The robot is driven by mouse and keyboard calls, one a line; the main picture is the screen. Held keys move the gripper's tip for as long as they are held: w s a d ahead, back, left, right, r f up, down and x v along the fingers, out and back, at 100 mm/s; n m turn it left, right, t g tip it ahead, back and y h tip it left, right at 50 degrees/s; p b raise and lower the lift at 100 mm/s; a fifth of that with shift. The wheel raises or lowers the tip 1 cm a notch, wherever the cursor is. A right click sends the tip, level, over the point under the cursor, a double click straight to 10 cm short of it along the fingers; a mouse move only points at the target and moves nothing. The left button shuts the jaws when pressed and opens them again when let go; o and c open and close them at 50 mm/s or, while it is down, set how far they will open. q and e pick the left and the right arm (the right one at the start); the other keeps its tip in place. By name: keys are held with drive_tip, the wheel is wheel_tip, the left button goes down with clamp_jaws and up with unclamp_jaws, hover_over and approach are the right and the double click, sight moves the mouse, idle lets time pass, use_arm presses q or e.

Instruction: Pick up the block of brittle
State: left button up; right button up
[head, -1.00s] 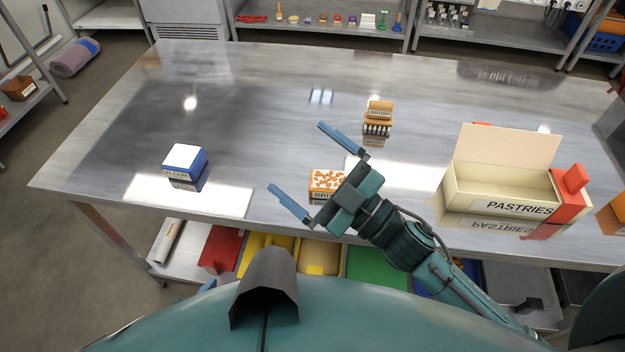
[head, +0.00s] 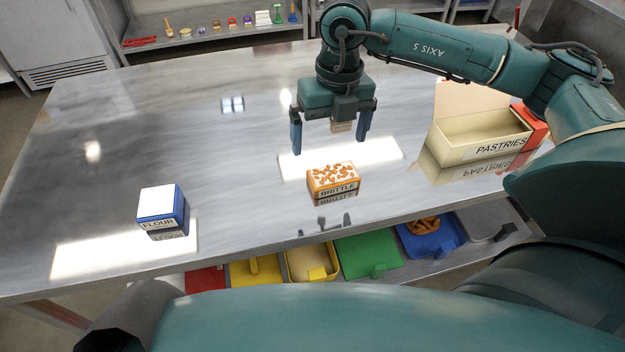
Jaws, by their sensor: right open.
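The block of brittle (head: 333,179) is an orange-brown block with nuts on top and a BRITTLE label on its front. It sits on the steel table (head: 230,190) near the front edge. My right gripper (head: 330,146) is open and points down, with its two blue fingers spread apart. It appears above and a little behind the block in the head view, and nothing is between its fingers except a small block seen beyond them. My left gripper is not in view.
A blue and white flour box (head: 162,206) stands at the left of the table. An open cream PASTRIES box (head: 480,136) stands at the right beside a red object (head: 532,126). Coloured trays (head: 367,255) lie on a shelf below the front edge. The table's left half is mostly clear.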

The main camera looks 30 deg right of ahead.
drive_tip(key=d, duration=0.1)
drive_tip(key=h, duration=0.1)
hover_over(333, 174)
drive_tip(key=shift+m, duration=0.3)
drive_tip(key=f, duration=0.6)
drive_tip(key=shift+s+f, duration=0.3)
drive_tip(key=shift+w+f+p, duration=0.15)
drive_tip(key=shift+f+p, duration=0.15)
drive_tip(key=shift+f, duration=1.15)
drive_tip(key=shift+w+f+p, duration=0.1)
drive_tip(key=shift+f+p, duration=0.15)
drive_tip(key=shift+f, duration=1.2)
drive_tip(key=shift+c, duration=0.4)
drive_tip(key=c, duration=0.7)
drive_tip(key=shift+r, duration=0.1)
